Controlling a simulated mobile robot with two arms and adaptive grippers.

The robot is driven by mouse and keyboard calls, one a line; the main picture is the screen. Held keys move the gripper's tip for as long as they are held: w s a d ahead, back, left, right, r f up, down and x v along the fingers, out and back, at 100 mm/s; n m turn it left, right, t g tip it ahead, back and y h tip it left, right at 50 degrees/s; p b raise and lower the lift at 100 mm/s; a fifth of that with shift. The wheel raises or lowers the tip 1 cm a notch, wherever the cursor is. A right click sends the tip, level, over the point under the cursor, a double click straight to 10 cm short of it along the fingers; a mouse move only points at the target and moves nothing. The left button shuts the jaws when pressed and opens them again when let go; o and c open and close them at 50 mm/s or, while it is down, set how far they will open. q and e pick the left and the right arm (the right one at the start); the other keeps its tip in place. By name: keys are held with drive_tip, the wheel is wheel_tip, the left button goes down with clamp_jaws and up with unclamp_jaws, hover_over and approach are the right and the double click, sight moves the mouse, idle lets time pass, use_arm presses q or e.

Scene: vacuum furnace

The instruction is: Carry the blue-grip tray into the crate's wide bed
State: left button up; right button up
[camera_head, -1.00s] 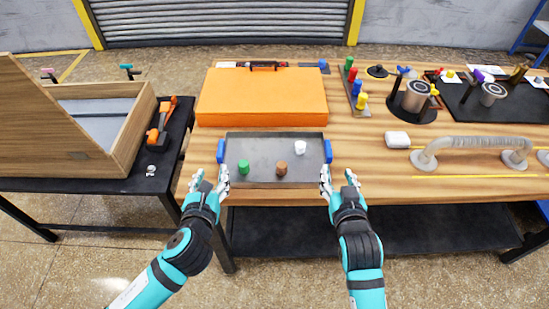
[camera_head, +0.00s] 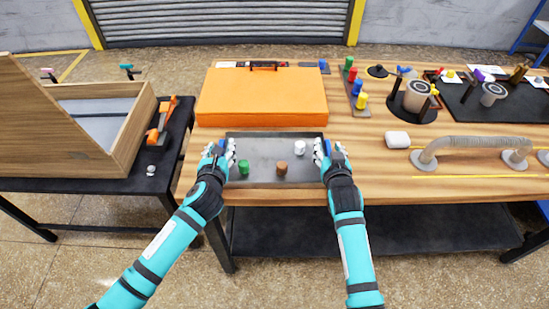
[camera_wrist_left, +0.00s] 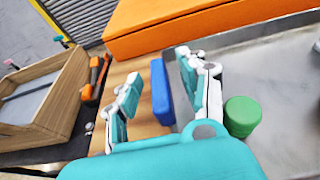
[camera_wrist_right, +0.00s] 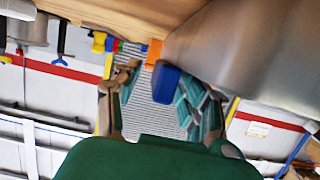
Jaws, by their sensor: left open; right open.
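The grey tray (camera_head: 262,154) with blue grips lies on the wooden table, holding a green (camera_head: 243,166), a brown (camera_head: 281,167) and a white (camera_head: 299,147) small cylinder. My left gripper (camera_head: 219,154) is open at its left end. In the left wrist view the left blue grip (camera_wrist_left: 161,92) stands between the open fingers. My right gripper (camera_head: 326,152) is open at the right end. In the right wrist view the right blue grip (camera_wrist_right: 166,83) shows between its fingers. The wooden crate (camera_head: 128,135) stands on the dark side table at the left; its floor is partly visible.
An orange case (camera_head: 262,97) lies right behind the tray. An orange-black tool (camera_head: 161,120) lies beside the crate. A white block (camera_head: 397,139) and a hose with end fittings (camera_head: 470,142) are to the right. A gap separates the two tables.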

use_arm(q)
clamp_jaws()
use_arm(e)
clamp_jaws()
use_arm(q)
drive_tip(key=shift+r, duration=0.15)
use_arm(e)
drive_tip(key=shift+r, duration=0.1)
